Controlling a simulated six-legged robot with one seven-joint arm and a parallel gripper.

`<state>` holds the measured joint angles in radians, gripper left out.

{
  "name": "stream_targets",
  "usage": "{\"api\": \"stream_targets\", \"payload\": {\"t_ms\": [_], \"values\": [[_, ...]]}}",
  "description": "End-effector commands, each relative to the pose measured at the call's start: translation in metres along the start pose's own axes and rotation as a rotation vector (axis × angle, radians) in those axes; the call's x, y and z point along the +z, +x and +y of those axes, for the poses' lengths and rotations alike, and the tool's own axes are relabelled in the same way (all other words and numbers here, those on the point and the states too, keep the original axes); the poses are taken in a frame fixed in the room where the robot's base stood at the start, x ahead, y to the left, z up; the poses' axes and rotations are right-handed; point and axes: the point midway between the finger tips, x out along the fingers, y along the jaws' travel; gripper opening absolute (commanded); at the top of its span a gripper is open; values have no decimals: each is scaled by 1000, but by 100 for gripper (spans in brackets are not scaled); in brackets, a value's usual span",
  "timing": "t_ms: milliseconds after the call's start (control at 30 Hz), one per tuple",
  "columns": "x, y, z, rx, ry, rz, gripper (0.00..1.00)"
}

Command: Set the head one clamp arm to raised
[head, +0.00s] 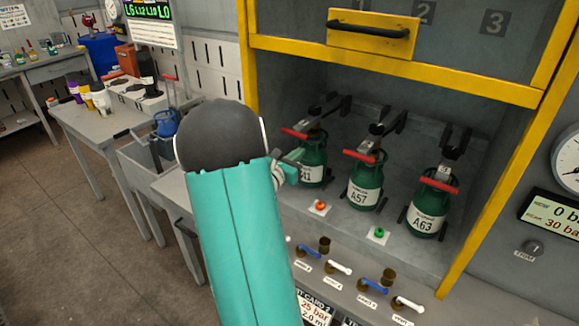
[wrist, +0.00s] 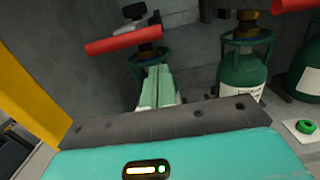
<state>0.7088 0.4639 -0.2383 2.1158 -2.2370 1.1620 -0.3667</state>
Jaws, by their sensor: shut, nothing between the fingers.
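Three green cylinders stand in a row inside a yellow-framed cabinet: the left one (head: 314,150), A57 (head: 364,180) and A63 (head: 428,212). Each has a red-handled clamp arm at its top. The left clamp arm (head: 293,133) slants across the front of the left cylinder; in the wrist view its red bar (wrist: 123,40) lies above and left of my fingertips. My gripper (head: 290,166) is at the left cylinder's front, its mint fingers (wrist: 158,88) together and empty, below the red bar. My arm and fingers hide part of this cylinder and its label.
A yellow sash with a black handle (head: 368,28) hangs above the cylinders. A red knob (head: 320,206) and a green knob (head: 379,233) sit on white plates before them. Several small blue- and white-handled valves line the front ledge. A side bench (head: 110,122) stands left.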

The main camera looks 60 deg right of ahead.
Motion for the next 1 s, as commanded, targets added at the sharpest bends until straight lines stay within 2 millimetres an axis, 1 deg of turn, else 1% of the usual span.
{"api": "stream_targets", "payload": {"t_ms": [33,200,567,733,867,1000], "values": [[8,2,0,-1,4,-1,0],[20,4,0,-1,1,0,0],[22,4,0,0,-1,2,0],[26,4,0,0,2,14,0],[38,4,0,1,4,44,0],[58,5,0,1,7,99,0]]}}
